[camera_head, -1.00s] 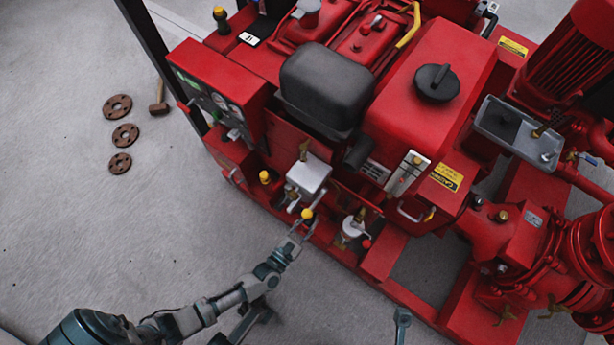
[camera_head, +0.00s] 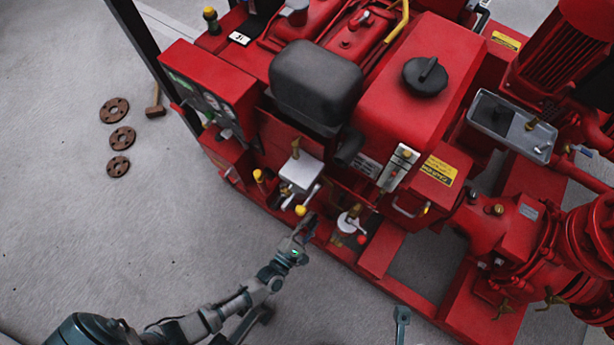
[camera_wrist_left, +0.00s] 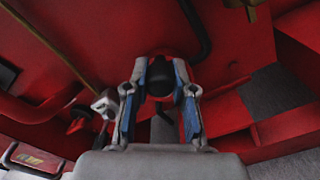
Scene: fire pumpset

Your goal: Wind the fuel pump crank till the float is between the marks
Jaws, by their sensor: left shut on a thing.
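The fuel pump (camera_head: 298,172) is a silver block low on the front of the red pumpset, with a brass fitting on top and a yellow knob (camera_head: 300,210) below. My left gripper (camera_head: 306,224) is beside that knob. In the left wrist view its blue-padded fingers (camera_wrist_left: 160,95) are closed around a dark rounded grip (camera_wrist_left: 160,78), apparently the crank handle. The rest of the crank is mostly hidden. A pale upright sight gauge (camera_head: 398,168) is on the red tank's front; its float and marks are too small to read.
A gauge panel (camera_head: 205,85) stands left of the pump. The red base rail (camera_head: 380,248) runs below.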

